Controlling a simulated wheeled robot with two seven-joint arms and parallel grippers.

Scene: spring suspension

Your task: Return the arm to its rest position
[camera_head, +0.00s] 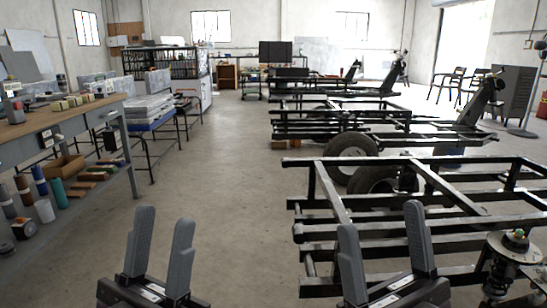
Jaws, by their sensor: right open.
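My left gripper (164,215) is at the bottom left of the head view, pointing up in the picture over the bare floor. Its two grey fingers stand apart with nothing between them. My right gripper (381,215) is at the bottom centre-right, in front of the nearest black frame. Its fingers are wider apart and empty. A spring suspension unit (499,276) with a round-topped mount (516,240) stands at the bottom right, to the right of my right gripper and apart from it. The lower parts of both arms are out of view.
The nearest black metal frame (440,235) with wheels (350,150) fills the right side; more frames (340,122) stand behind it. A workbench (60,118) with shelves of parts runs along the left. The concrete floor (230,180) between them is clear.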

